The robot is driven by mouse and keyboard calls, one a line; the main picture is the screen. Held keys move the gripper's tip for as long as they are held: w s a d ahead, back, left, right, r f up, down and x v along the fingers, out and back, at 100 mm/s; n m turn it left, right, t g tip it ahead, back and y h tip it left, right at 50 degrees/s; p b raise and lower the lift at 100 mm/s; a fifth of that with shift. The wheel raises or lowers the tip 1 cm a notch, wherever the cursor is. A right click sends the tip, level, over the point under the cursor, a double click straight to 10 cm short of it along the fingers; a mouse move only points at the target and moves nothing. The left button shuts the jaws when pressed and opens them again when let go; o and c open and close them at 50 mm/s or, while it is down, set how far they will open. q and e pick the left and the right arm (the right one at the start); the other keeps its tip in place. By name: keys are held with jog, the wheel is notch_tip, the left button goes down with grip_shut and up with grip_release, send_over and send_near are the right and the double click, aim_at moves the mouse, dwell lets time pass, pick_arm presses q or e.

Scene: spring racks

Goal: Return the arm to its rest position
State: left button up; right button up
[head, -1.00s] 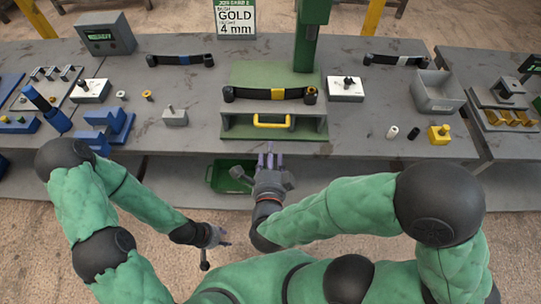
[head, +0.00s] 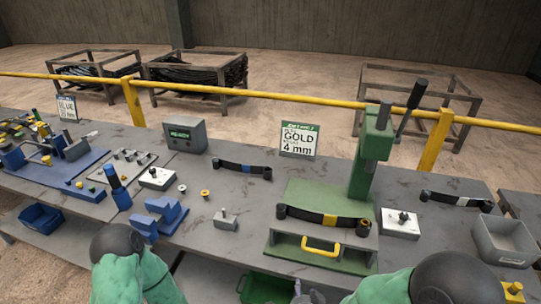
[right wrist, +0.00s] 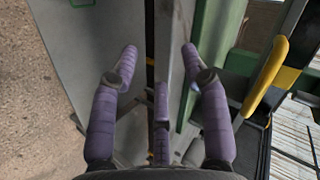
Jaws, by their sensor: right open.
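My right gripper (head: 303,294) just shows at the bottom edge of the head view, in front of the bench and below the yellow handle (head: 321,247) of the green press base (head: 300,262). In the right wrist view its purple fingers (right wrist: 160,52) are spread, with nothing held between them. The yellow handle (right wrist: 266,75) is to their right, apart from the fingers. My left upper arm shows at the bottom left of the head view; the left gripper is out of frame.
The grey bench (head: 240,195) carries the green press (head: 371,150), a gold-marked leaf spring (head: 300,214), a blue-marked spring (head: 243,169) and a grey bin (head: 503,238). A green crate (head: 268,288) sits below the bench. A yellow rail (head: 270,93) runs behind.

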jog(key=s+f+n+g+y, duration=0.2)
jog(key=s+f+n+g, duration=0.3)
jog(key=f, duration=0.6)
jog(key=s+f+n+g+y, duration=0.2)
jog(key=s+f+n+g, duration=0.3)
jog(key=s+f, duration=0.3)
notch_tip(320, 180, down, 3)
jog(key=shift+s+d+n+g+y, duration=0.2)
jog(key=shift+n+g+y, duration=0.1)
jog(key=shift+n+y, duration=0.15)
